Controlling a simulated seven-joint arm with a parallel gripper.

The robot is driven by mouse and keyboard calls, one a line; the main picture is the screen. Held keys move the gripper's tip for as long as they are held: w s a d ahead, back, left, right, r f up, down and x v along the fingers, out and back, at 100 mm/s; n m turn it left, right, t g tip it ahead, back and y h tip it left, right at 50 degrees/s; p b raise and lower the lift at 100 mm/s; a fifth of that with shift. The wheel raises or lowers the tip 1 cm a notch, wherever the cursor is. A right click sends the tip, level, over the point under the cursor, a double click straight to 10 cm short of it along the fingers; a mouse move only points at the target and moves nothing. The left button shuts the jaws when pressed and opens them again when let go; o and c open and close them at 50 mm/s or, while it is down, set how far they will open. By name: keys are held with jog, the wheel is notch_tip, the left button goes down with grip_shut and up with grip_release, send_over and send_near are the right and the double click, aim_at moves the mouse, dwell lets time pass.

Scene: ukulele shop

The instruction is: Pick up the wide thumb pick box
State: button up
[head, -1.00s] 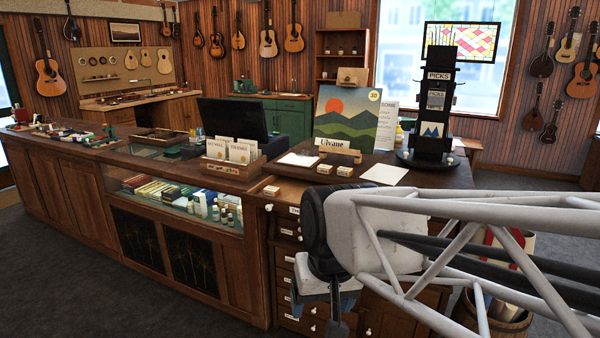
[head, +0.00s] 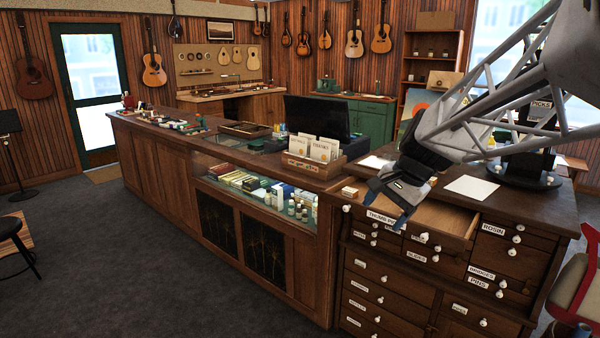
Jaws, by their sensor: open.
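My gripper (head: 392,205) is open and points down over the front of the drawer cabinet (head: 385,290). It is in front of a drawer label (head: 382,217) that seems to begin "THUMB". An open drawer (head: 445,218) is just right of my gripper; its visible floor looks bare. My arm hides part of the countertop behind.
A card holder (head: 314,168) stands left of my arm, near a dark monitor (head: 316,117). A white sheet (head: 472,187) lies on the counter to the right. The dark picks rack (head: 525,165) is partly behind my arm. The floor (head: 150,260) in front is clear.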

jog(key=w+d+m+t+y, duration=0.15)
jog(key=w+d+m, duration=0.45)
jog(key=w, duration=0.8)
jog(key=m+t+y, duration=0.4)
jog(key=m+t, duration=0.2)
jog(key=m, duration=0.6)
send_near(432, 178)
jog(key=shift+x, duration=1.1)
jog(key=shift+d, duration=0.1)
jog(key=shift+w, duration=0.1)
jog(key=shift+x, duration=1.3)
jog(key=shift+x, duration=2.55)
